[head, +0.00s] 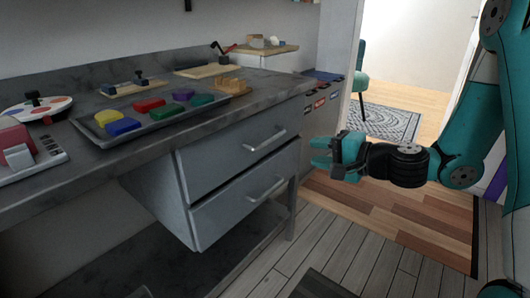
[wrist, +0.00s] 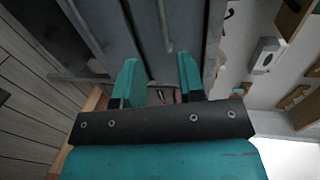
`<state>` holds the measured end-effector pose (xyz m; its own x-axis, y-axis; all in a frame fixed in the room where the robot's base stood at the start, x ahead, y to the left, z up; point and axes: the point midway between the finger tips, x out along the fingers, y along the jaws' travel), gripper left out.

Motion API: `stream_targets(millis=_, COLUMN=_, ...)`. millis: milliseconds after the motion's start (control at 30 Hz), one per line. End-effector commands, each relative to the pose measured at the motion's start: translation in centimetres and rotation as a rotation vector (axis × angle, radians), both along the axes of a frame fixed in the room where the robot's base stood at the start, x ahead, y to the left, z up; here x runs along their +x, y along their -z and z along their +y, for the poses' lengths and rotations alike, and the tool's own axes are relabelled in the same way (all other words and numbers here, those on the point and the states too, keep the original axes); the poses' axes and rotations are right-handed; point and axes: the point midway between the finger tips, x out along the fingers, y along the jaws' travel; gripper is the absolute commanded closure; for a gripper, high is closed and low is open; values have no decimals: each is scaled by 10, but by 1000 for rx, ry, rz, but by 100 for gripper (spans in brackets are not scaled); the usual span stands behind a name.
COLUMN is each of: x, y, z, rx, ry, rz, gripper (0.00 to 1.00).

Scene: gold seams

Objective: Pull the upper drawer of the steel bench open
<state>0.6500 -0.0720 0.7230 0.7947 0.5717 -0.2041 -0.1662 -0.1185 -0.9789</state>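The steel bench (head: 60,205) has two grey drawers under its top. The upper drawer (head: 215,160) appears shut, with a bar handle (head: 266,140) across its front. The lower drawer (head: 222,213) also appears shut, with its own handle (head: 266,191). My gripper (head: 317,152) is teal, open and empty, to the right of the drawer fronts and apart from the handles. In the wrist view my gripper (wrist: 157,65) has its fingers spread, pointing toward the drawer fronts. The upper handle (wrist: 164,25) shows beyond the fingers, the lower handle (wrist: 86,28) farther left.
On the bench top lie a tray (head: 150,118) of coloured blocks, a paint palette (head: 38,108), a red-and-white device (head: 28,150) and wooden boards. A bench leg (head: 292,208) stands beside the drawers. Open floor (head: 345,250) lies in front; a rug and green chair are beyond the doorway.

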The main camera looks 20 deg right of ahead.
Motion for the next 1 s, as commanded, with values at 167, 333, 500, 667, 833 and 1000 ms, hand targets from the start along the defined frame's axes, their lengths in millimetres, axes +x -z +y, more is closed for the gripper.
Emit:
stream_targets(millis=167, x=28, y=6, z=24, rx=-3, ry=-11, rz=-4, gripper=64)
stream_targets(millis=333, x=59, y=14, z=47, rx=-4, ry=-10, rz=-5, gripper=64)
stream_targets(millis=500, x=89, y=22, z=69, rx=-3, ry=-10, rz=-5, gripper=64)
stream_targets(millis=667, x=111, y=27, z=84, rx=-2, ry=-9, rz=-4, gripper=64)
stream_targets(millis=833, x=124, y=31, z=93, rx=-3, ry=-8, rz=-2, gripper=64)
stream_targets(millis=1000, x=127, y=31, z=95, rx=-2, ry=-5, rz=-1, gripper=64)
